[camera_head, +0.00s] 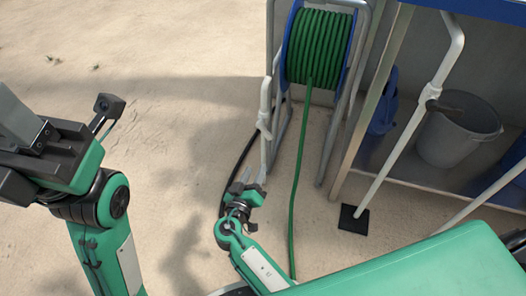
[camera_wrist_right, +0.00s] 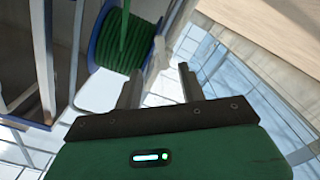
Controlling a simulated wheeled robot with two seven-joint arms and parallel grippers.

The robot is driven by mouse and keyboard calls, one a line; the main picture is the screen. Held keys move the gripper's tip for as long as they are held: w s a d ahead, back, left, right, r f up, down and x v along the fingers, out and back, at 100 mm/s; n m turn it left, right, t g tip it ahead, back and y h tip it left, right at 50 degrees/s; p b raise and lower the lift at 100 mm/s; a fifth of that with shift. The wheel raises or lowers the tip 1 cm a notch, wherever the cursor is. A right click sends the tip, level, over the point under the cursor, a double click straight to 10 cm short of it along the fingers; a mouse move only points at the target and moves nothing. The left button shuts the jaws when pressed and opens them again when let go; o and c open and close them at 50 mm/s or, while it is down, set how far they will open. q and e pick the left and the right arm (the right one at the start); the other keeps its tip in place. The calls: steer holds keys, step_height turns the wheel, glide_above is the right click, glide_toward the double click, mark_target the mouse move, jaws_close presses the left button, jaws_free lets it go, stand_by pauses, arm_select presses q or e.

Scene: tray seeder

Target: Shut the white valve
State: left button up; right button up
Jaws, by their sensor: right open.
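The white valve (camera_head: 264,122) sits on a white upright pipe beside the hose reel in the head view. In the right wrist view the white valve (camera_wrist_right: 159,52) appears beyond the gap between my fingertips, partly blurred. My right gripper (camera_head: 252,176) is open and empty, low beside the pipe and below the valve in the head picture. It also shows in the wrist view (camera_wrist_right: 160,78), with its two fingers apart. My left gripper (camera_head: 22,135) is at the left edge of the head view, away from the valve; its fingers are partly cut off.
A green hose reel (camera_head: 318,48) stands on a metal frame, its green hose (camera_head: 297,190) hanging to the ground. A shelf with a grey bucket (camera_head: 455,135) and a white-handled tool (camera_head: 405,135) stands right. Sandy ground lies clear at left.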

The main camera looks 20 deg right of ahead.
mark_target(269, 138)
steer(key=b+x, duration=0.3)
steer(key=x, duration=1)
steer(key=shift+w+d+b, duration=0.25)
steer(key=shift+b, duration=0.05)
jaws_close()
